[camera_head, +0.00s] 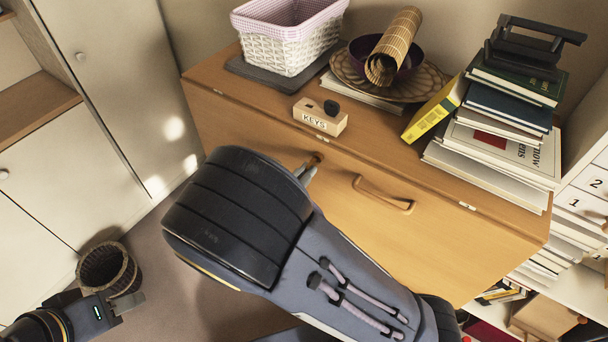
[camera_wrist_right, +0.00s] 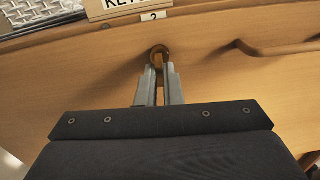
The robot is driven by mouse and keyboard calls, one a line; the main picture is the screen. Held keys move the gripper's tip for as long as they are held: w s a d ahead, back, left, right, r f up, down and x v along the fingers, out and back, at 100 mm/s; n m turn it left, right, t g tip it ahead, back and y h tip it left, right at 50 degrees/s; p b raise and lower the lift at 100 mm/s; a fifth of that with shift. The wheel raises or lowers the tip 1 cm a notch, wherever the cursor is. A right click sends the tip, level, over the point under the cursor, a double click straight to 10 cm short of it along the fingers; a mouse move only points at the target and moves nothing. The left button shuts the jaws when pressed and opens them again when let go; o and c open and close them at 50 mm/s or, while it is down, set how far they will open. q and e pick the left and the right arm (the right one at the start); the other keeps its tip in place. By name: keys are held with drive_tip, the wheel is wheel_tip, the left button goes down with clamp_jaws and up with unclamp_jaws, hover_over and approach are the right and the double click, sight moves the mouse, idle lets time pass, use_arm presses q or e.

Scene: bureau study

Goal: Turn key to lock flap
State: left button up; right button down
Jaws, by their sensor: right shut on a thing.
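The closed wooden flap (camera_head: 420,240) is the front of the bureau and has a curved wooden handle (camera_head: 385,196). A small brass-brown key (camera_wrist_right: 159,62) stands in the round lock near the flap's top edge, below the number 2 tag. It also shows small in the head view (camera_head: 317,157). My right gripper (camera_wrist_right: 161,76) is shut on the key, one finger on each side. In the head view my right arm hides much of the flap and most of that gripper. My left gripper (camera_head: 132,299) is low at the left, away from the flap; its fingers are unclear.
On the bureau top stand a KEYS block (camera_head: 320,117), a white basket (camera_head: 287,40), a bowl with a rolled mat (camera_head: 393,45) and a book stack (camera_head: 500,125). A wicker bin (camera_head: 108,268) is on the floor near my left gripper.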

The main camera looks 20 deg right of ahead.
drive_tip(key=shift+m+b, duration=1)
drive_tip(key=shift+m, duration=0.5)
drive_tip(key=m+b, duration=0.3)
drive_tip(key=shift+w+a, duration=0.1)
drive_tip(key=shift+m, duration=0.3)
idle(0.5)
drive_tip(key=shift+w+r+m+b, duration=0.1)
drive_tip(key=shift+m+b, duration=1.7)
drive_tip(key=shift+b, duration=0.15)
